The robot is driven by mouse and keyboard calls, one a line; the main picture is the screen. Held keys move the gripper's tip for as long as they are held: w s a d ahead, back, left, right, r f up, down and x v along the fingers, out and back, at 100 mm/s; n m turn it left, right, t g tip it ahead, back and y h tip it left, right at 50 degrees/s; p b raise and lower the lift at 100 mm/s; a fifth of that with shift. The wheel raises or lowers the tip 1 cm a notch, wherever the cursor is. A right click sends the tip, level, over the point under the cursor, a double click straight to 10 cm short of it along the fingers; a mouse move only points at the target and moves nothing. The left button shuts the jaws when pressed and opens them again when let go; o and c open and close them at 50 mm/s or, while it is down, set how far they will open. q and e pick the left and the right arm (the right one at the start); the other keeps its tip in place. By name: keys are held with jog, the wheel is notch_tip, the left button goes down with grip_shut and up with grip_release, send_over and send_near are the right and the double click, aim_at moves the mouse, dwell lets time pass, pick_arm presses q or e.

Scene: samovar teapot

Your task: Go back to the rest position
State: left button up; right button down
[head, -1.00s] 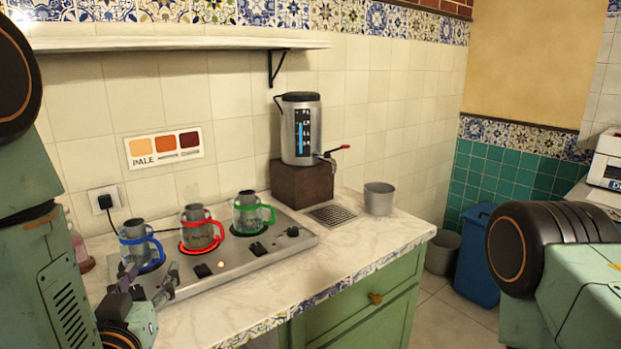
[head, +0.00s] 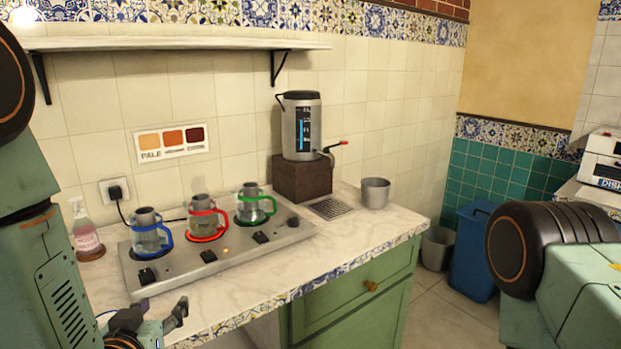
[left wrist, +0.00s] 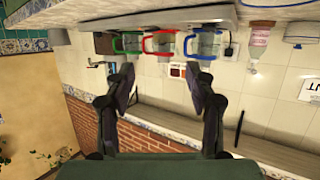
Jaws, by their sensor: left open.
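My left gripper (head: 155,322) is low at the left of the head view, over the counter's front edge. It is open and empty; its two spread fingers (left wrist: 160,92) show in the left wrist view with nothing between them. The blue-handled teapot (head: 150,236), red-handled teapot (head: 203,218) and green-handled teapot (head: 250,204) stand in a row on the metal burner plate (head: 240,250). The gripper is apart from them, in front of the blue one. My right gripper is not in view; only part of my right arm shows at the right.
A samovar (head: 301,128) stands on a dark block (head: 302,178) at the back, with a grey metal cup (head: 375,193) to its right. A soap bottle (head: 86,230) stands at the left. A shelf (head: 170,43) runs above. The counter front (head: 320,262) is clear.

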pick_arm(q)
jog(key=s+d+f+g, duration=0.1)
jog(key=s+f+g, duration=0.6)
jog(key=s+f, duration=0.6)
jog(key=s+d+f+m+g+h, duration=0.1)
jog(key=s+f+g, duration=0.6)
jog(key=s+f, duration=0.7)
jog(key=s+d, duration=0.1)
jog(key=s, duration=0.3)
jog(key=shift+s+b, duration=0.35)
jog(key=shift+s, duration=0.05)
